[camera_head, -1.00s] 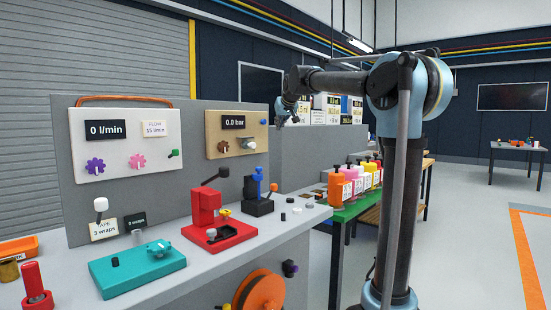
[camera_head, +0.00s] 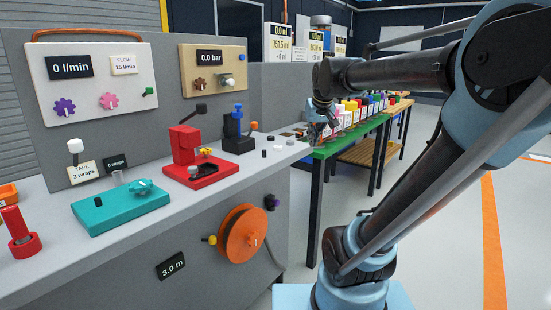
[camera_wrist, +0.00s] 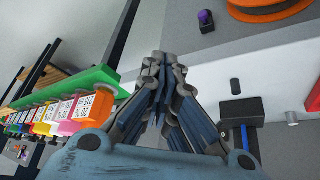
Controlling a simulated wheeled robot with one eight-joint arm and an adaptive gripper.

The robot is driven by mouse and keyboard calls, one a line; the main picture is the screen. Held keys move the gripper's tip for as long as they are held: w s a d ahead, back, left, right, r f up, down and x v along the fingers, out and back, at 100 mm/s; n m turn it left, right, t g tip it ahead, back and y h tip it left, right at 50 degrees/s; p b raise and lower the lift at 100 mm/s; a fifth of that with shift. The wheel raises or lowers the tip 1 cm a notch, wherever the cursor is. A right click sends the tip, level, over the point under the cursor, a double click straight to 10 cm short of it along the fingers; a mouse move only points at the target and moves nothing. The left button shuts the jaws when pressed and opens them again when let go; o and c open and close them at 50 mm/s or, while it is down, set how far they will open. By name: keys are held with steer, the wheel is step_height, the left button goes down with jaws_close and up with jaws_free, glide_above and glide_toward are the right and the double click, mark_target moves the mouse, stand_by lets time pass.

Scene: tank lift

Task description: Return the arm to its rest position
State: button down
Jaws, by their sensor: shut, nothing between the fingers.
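My arm (camera_head: 395,72) reaches in from the right in the head view, its forearm about level and pointing left. My gripper (camera_head: 318,132) hangs at its end, beside the right end of the grey bench and in front of the green table. In the wrist view the fingers of my gripper (camera_wrist: 160,62) meet at the tips. It is shut and empty, and I see no object touching it.
The grey bench (camera_head: 160,225) holds a red press (camera_head: 190,160), a teal fixture (camera_head: 120,205) and a black-and-blue device (camera_head: 238,135). An orange reel (camera_head: 243,233) is on its front. The green table (camera_head: 330,150) carries colored bottles. Open floor (camera_head: 465,235) lies right.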

steer(key=s+d+f+m+g, duration=0.1)
steer(key=s+d+f, duration=0.2)
steer(key=s+f, duration=0.7)
steer(key=s+d+f+g, duration=0.2)
steer(key=s+d+f, duration=0.1)
steer(key=s+f, duration=0.8)
steer(key=shift+s+f+m+h, duration=0.25)
steer(key=shift+f+m+h, duration=0.15)
steer(key=shift+w+f+g, duration=0.2)
steer(key=shift+w+g, duration=0.1)
steer(key=shift+w, duration=0.15)
steer(key=c, duration=2.4)
jaws_free()
